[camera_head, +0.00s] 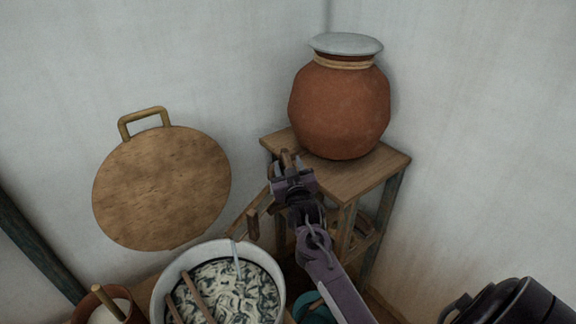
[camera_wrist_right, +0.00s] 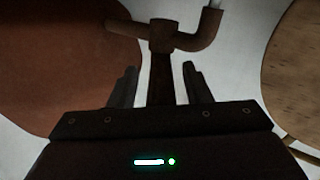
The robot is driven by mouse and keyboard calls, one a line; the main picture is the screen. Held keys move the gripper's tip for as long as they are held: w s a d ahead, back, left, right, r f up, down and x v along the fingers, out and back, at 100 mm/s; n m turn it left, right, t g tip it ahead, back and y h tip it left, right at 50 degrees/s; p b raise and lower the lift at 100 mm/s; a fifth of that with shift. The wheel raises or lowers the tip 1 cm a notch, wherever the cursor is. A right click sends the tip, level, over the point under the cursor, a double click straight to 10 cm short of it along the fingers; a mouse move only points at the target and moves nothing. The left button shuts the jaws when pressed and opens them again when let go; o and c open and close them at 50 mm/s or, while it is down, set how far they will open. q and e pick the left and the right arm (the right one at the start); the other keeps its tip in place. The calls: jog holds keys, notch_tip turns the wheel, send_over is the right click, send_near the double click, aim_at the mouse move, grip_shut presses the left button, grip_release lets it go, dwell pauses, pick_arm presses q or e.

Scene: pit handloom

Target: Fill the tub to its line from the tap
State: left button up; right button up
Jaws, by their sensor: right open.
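The brown metal tap (camera_wrist_right: 165,38) has a bent spout and a lever that runs down between the fingers of my right gripper (camera_wrist_right: 160,88). The fingers are open, one on each side of the lever, with gaps to both. In the head view this gripper (camera_head: 289,162) is in front of the clay pot and hides most of the tap. A white-rimmed vessel (camera_head: 197,251) holds a pale and dark marbled mass with sticks in it. A teal vessel (camera_head: 308,304) shows partly behind my right arm. I cannot tell which is the tub, and no fill line shows.
The clay pot (camera_head: 340,108) with a grey lid (camera_head: 346,44) stands on a wooden stand (camera_head: 375,178) in the corner. A round wooden board (camera_head: 162,188) is at the left wall. A brown mug-like container (camera_head: 128,302) is lower left, a black object (camera_head: 515,303) lower right.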

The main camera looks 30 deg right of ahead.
jog(key=c, duration=0.3)
grip_shut()
pick_arm(q)
jog(key=shift+w+a, duration=0.2)
jog(key=shift+w, duration=0.2)
jog(key=shift+s, duration=0.1)
pick_arm(e)
jog(key=shift+d, duration=0.1)
